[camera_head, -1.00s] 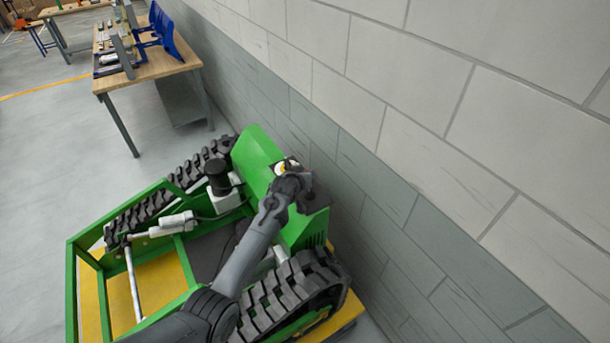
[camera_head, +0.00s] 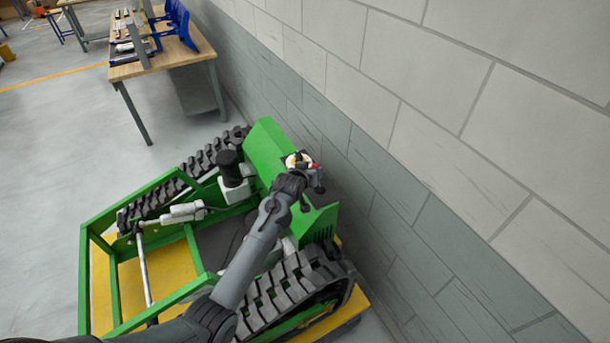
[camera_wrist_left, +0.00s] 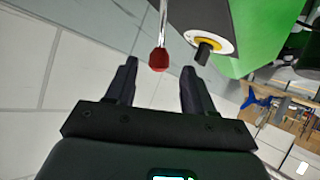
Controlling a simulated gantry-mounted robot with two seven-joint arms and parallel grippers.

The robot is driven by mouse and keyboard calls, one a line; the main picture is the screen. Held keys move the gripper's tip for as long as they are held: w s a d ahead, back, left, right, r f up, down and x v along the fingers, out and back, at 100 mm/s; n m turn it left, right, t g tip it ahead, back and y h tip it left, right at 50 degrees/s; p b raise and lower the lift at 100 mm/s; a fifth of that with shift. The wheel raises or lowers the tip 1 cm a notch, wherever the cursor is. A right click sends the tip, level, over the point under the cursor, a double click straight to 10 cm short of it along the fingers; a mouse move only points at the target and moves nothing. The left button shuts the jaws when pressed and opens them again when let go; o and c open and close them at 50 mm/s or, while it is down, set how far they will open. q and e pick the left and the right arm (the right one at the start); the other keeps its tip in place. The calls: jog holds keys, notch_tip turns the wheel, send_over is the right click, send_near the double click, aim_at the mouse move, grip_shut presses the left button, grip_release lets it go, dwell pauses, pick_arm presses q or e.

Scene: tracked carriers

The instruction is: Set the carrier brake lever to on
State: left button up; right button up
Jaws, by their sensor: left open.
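The green tracked carrier (camera_head: 270,148) stands beside the wall. A thin metal lever with a red knob, which I take as the brake lever (camera_wrist_left: 159,60), shows in the left wrist view; its red end also shows in the head view (camera_head: 316,166). My left gripper (camera_wrist_left: 160,68) is open, with the red knob between or just beyond its fingertips. I cannot tell whether they touch. In the head view, my left gripper (camera_head: 314,182) is over the carrier's end, partly hiding the panel there. My right gripper is out of view.
A round white dial with a yellow ring and black handle (camera_wrist_left: 208,40) sits close beside the lever. The block wall (camera_head: 420,130) runs close along the carrier's right side. A workbench (camera_head: 160,66) stands behind. Open floor (camera_head: 70,150) lies to the left.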

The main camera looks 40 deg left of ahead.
pick_arm(q)
jog(key=shift+v, duration=2.9)
jog(key=s+d+f+m+g+h, duration=0.1)
jog(key=s+d+f+m, duration=0.1)
jog(key=s+d+f, duration=0.3)
jog(key=s+d+f+m+g, duration=0.1)
jog(key=s+d+g, duration=0.1)
jog(key=s, duration=0.6)
jog(key=s+d+f+m+g+h, duration=0.1)
jog(key=s+d+f+m, duration=0.1)
jog(key=s+d+f, duration=0.3)
jog(key=s+d+r+m+g+h, duration=0.1)
jog(key=s+d+m+g, duration=0.15)
jog(key=s, duration=0.75)
jog(key=s+d+r+m+g+h, duration=0.15)
jog(key=s+d, duration=0.25)
jog(key=s, duration=0.5)
notch_tip(320, 180, up, 12)
jog(key=p, duration=1.2)
jog(key=shift+s+r+n+y, duration=0.2)
jog(key=shift+s+n+y, duration=0.2)
jog(key=shift+y, duration=0.05)
